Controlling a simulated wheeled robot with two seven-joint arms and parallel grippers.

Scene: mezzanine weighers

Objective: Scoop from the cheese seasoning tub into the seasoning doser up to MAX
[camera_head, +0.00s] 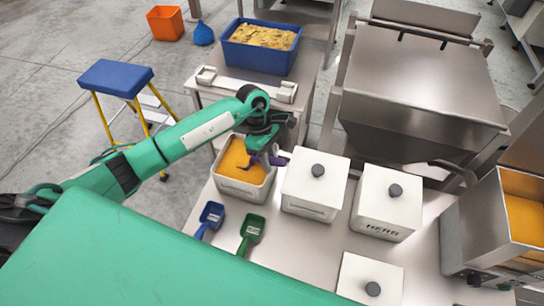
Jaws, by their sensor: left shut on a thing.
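The open white tub (240,189) holds orange seasoning powder (236,162) and stands on the steel table. My left gripper (262,153) is over the tub's right side, shut on a purple scoop (277,160). Most of the scoop is hidden by the gripper, and I cannot tell if it carries powder or touches it. The seasoning doser (478,236) is a steel box at the right edge, with orange powder (524,217) inside. I cannot read a MAX mark on it. My right gripper is not in view.
A lidded white tub (314,187), a lidded HERB tub (387,202) and a third lidded tub (369,279) stand between tub and doser. A blue scoop (211,216) and a green scoop (251,229) lie in front. A blue crate (262,58) stands behind.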

